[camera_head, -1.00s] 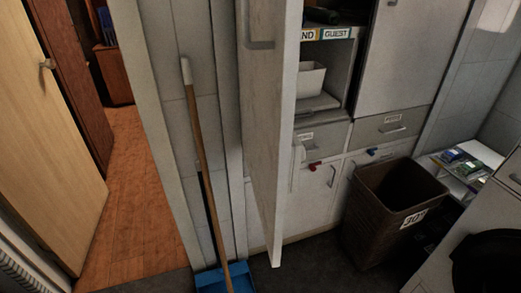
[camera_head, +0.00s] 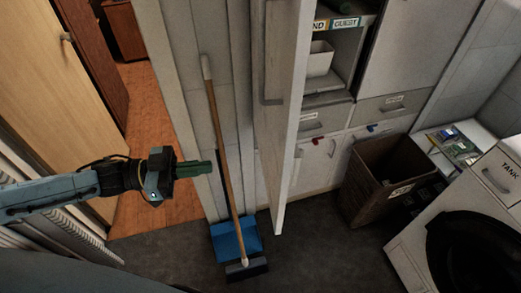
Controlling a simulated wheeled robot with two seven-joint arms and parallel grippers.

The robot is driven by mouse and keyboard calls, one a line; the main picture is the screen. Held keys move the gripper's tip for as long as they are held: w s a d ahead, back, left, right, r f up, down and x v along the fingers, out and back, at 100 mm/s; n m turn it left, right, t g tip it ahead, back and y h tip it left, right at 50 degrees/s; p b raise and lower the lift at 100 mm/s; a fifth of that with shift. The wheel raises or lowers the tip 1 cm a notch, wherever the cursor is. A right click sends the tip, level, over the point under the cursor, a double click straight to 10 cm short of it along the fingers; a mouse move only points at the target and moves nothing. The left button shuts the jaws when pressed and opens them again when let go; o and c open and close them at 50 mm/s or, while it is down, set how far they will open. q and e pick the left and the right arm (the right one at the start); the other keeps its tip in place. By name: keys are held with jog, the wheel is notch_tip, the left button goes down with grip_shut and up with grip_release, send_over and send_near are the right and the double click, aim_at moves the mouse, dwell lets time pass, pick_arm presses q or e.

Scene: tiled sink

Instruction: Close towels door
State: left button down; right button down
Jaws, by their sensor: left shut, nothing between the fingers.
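The towels door (camera_head: 278,110) is a tall pale cabinet door in the middle of the head view. It stands open, swung out toward me, with a handle (camera_head: 268,88) on its left face. My left gripper (camera_head: 206,169) comes in from the left with greenish fingers shut and empty. It is left of the door and apart from it, in front of the broom handle's left side. My right gripper is not in view.
A broom (camera_head: 221,150) leans on the wall beside a blue dustpan (camera_head: 236,238), between my left gripper and the door. A brown bin (camera_head: 377,184) stands right of the door, near a washing machine (camera_head: 470,215). Dark floor (camera_head: 320,262) in front is clear.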

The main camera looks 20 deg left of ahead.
aim_at(275, 159)
pick_arm(q)
jog(key=p+x, duration=0.2)
jog(key=x, duration=1)
jog(key=shift+w+d, duration=0.1)
jog(key=shift+w, duration=0.1)
jog(key=shift+w+d+p, duration=0.25)
jog(key=shift+d+p, duration=0.1)
jog(key=shift+d, duration=0.2)
